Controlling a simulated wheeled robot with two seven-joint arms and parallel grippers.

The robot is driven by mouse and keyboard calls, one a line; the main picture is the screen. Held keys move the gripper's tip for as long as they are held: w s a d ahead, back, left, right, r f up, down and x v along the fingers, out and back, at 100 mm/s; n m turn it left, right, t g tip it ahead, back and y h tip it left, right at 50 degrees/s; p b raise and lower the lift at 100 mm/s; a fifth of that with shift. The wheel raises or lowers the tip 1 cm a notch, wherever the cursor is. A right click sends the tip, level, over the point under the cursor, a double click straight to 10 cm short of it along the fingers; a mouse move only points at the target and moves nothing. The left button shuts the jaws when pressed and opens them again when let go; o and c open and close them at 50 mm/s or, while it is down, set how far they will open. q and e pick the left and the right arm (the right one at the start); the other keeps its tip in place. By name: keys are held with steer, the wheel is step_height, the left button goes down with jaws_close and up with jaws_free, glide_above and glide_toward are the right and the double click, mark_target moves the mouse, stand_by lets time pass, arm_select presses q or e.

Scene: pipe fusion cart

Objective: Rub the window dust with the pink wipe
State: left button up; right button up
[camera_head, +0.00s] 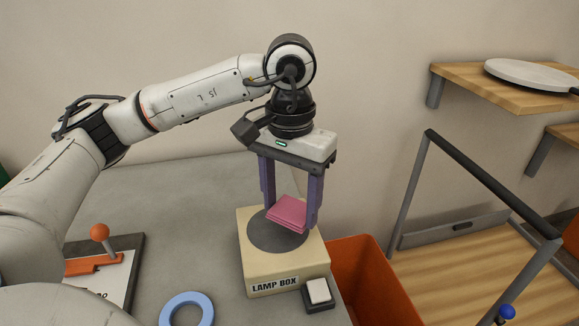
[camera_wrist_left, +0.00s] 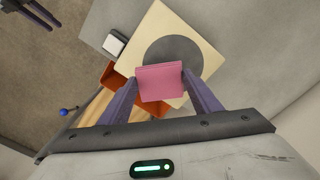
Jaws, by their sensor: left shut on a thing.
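My left gripper (camera_head: 290,205) is shut on the pink wipe (camera_head: 287,214), a small folded square pad between its purple fingers. It also shows in the left wrist view, where the gripper (camera_wrist_left: 161,85) holds the wipe (camera_wrist_left: 161,79) by its sides. The wipe is over the round dark grey window (camera_head: 268,238) on top of the cream lamp box (camera_head: 252,262). I cannot tell whether the wipe touches the window. No separate dust can be made out on it. The right gripper is not in the head view.
A white push switch (camera_head: 318,291) sits beside the lamp box. An orange bin (camera_head: 368,275) stands to its right. A blue ring (camera_head: 186,311) and a board with an orange-knobbed lever (camera_head: 100,233) lie on the grey table (camera_head: 190,200). A wooden cart with a dark rail (camera_head: 490,180) is at the right.

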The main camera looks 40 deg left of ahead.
arm_select(q)
steer(key=shift+r+p, duration=1)
steer(key=shift+r, duration=1.05)
